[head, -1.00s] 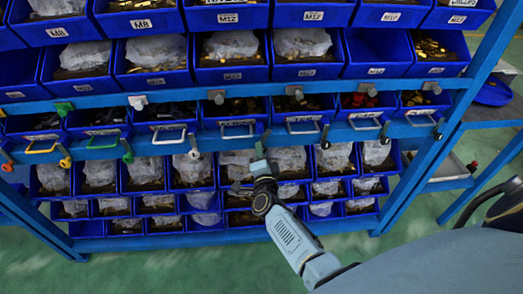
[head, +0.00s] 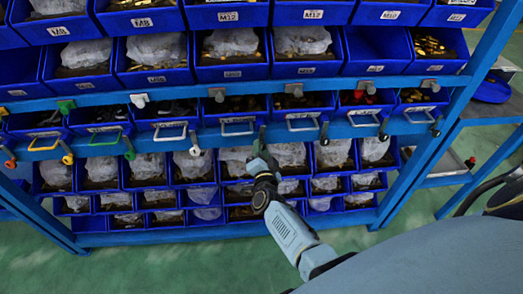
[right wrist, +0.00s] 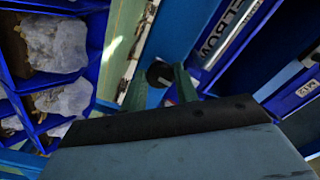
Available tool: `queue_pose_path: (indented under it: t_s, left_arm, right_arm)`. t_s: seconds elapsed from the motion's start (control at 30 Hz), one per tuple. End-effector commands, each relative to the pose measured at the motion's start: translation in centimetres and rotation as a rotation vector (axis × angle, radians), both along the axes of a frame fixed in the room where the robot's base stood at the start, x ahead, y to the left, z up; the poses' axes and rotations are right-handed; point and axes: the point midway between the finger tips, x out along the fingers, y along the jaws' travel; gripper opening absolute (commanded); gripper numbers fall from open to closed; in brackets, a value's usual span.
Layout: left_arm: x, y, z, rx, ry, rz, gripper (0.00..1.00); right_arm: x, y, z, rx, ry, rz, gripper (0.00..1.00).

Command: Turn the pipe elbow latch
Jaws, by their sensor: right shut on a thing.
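The pipe elbow latch appears to be the dark knob at the right end of a grey handle (head: 237,127) on the blue rail. My right gripper (head: 259,146) reaches up to that end of the handle and hides most of the knob. In the right wrist view, the two green fingers of my right gripper (right wrist: 167,84) are closed around a dark round knob (right wrist: 160,73). How far the latch is turned is hard to tell. My left gripper is not in view.
Neighbouring latches hang along the same rail, with a grey knob (head: 194,151) to the left and a black knob (head: 325,141) to the right. Blue bins (head: 86,172) with bagged parts fill the rows below. Green floor (head: 420,215) is open at the lower right.

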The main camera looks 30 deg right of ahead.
Motion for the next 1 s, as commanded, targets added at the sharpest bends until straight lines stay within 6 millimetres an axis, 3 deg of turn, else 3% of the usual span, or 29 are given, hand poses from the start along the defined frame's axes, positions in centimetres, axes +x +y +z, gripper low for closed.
queue_pose_path:
  t_s: [0.1, 0.13, 0.27, 0.67, 1.0]
  left_arm:
    - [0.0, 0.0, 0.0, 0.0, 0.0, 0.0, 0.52]
    - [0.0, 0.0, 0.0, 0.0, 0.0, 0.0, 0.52]
    - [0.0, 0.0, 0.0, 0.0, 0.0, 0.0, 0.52]
    - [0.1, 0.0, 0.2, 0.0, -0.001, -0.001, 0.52]
    - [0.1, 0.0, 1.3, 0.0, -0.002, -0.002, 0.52]
  right_arm:
    - [0.0, 0.1, -0.1, 0.002, 0.001, 0.0, 0.07]
    - [0.0, 0.1, -0.1, 0.002, 0.001, 0.0, 0.34]
    - [0.0, 0.0, -0.1, 0.002, 0.0, 0.0, 0.51]
    - [-0.7, 0.4, 0.0, 0.003, 0.001, 0.001, 0.52]
    - [-6.8, 3.2, -0.1, 0.004, 0.003, 0.001, 0.52]
